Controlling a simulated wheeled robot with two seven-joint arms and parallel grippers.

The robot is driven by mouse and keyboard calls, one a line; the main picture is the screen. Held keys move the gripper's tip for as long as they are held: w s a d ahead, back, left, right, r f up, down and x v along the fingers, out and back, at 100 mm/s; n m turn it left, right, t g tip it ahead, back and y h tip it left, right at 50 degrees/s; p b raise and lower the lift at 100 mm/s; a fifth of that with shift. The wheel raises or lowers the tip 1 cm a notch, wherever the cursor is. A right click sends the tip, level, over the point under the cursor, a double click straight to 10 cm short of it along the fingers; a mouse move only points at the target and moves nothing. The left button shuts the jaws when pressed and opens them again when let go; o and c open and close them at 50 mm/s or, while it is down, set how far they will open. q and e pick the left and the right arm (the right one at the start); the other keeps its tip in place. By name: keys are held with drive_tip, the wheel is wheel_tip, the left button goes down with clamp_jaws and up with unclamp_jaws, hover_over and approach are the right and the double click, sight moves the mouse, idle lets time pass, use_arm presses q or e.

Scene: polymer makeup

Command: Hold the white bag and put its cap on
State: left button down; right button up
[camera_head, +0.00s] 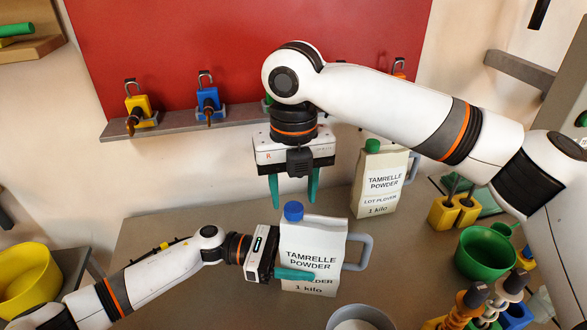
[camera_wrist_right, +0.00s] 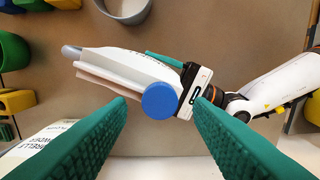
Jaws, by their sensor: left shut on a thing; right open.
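The white bag (camera_head: 313,247), labelled "Tamrelle Powder 1 kilo" and with a grey handle, stands upright on the table in the head view. A blue cap (camera_head: 293,211) sits at its top left corner. My left gripper (camera_head: 293,274) is shut on the bag's lower part from the left. My right gripper (camera_head: 294,188) is open and empty, pointing down above and behind the bag. In the right wrist view the blue cap (camera_wrist_right: 160,100) lies between and beyond the open green fingers (camera_wrist_right: 160,120). I cannot tell how firmly the cap is seated.
A second white bag (camera_head: 381,180) with a green cap (camera_head: 372,146) stands behind to the right. A green mug (camera_head: 484,252), yellow blocks (camera_head: 443,212) and stacked pegs fill the right side. A grey bowl (camera_head: 360,318) is at the front.

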drive_tip(key=shift+f, duration=1.35)
drive_tip(key=shift+c, duration=0.4)
